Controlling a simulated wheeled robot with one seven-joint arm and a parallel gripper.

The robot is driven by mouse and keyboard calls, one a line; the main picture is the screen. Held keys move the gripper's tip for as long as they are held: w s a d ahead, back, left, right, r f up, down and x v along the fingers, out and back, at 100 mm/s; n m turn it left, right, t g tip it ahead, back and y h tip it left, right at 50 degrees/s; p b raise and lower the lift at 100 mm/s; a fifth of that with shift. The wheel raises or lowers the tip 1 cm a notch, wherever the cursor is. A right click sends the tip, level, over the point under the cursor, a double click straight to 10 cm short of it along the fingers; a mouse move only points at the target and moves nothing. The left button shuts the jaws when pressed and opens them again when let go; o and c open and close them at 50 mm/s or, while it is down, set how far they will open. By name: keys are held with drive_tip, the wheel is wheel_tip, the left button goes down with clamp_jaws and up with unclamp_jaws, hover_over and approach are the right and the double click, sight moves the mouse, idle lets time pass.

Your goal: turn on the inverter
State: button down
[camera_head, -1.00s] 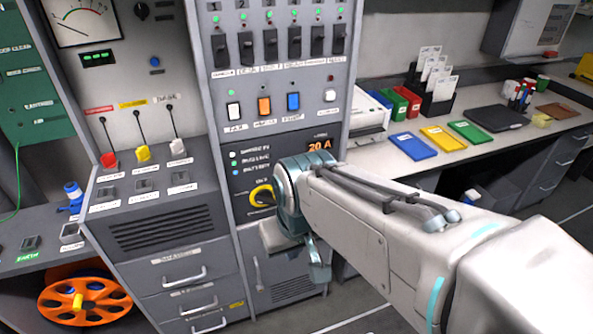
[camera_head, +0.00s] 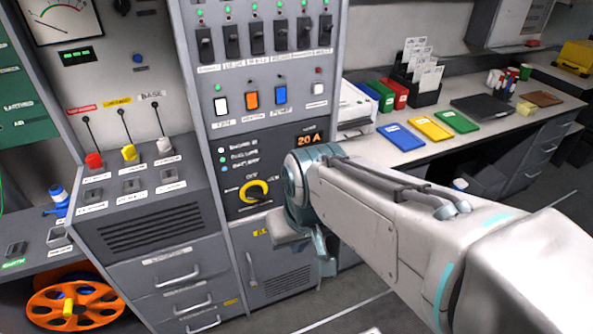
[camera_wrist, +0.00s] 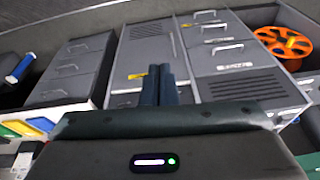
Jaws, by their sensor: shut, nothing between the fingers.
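The dark control panel on the middle cabinet has a lit orange "20 A" display (camera_head: 309,139), several small indicator lights and a yellow rotary knob (camera_head: 254,191). The small labels are too blurred to tell which control is the inverter's. In the head view my wrist is just right of the knob, and my fingers cannot be made out. In the wrist view my gripper (camera_wrist: 159,72) is shut and empty, in front of the grey cabinet fronts.
Black breakers (camera_head: 256,39) line the panel above the rockers. Levers with red (camera_head: 94,160), yellow and white knobs stand on the left console. An orange reel (camera_head: 75,303) is at lower left. A counter with coloured folders (camera_head: 401,137) is at right.

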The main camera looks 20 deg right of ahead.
drive_tip(key=w+a+f+m+y+b, duration=0.2)
drive_tip(key=a+f+m+y+b, duration=0.35)
drive_tip(key=f+b, duration=0.4)
drive_tip(key=w+f+m+t+y+b, duration=0.3)
drive_tip(key=w+f+m+y+b, duration=0.25)
drive_tip(key=w+m+b, duration=0.35)
drive_tip(key=w+d+f+m+t+h+b, duration=0.2)
drive_tip(key=w+d+f+m+t+b, duration=0.4)
drive_tip(key=w+d+m+t+b, duration=0.4)
drive_tip(key=w+d+f+m+t+h+b, duration=0.1)
drive_tip(key=d+f+m+t+h+b, duration=0.1)
drive_tip(key=d+m+h, duration=0.2)
drive_tip(key=w+d+f+m+t+h+b, duration=0.2)
drive_tip(key=d+m, duration=0.4)
drive_tip(key=d, duration=0.4)
drive_tip(key=h+b, duration=0.1)
drive_tip(key=h, duration=0.1)
drive_tip(key=shift+d+f+m+h, duration=0.15)
drive_tip(key=shift+d+m+h, duration=0.15)
drive_tip(key=shift+d+m, duration=0.05)
drive_tip(key=shift+w, duration=0.1)
drive_tip(key=w+r+b, duration=0.1)
drive_tip(key=w, duration=0.8)
drive_tip(key=shift+w+a+r+b, duration=0.25)
drive_tip(key=shift+w+b, duration=0.15)
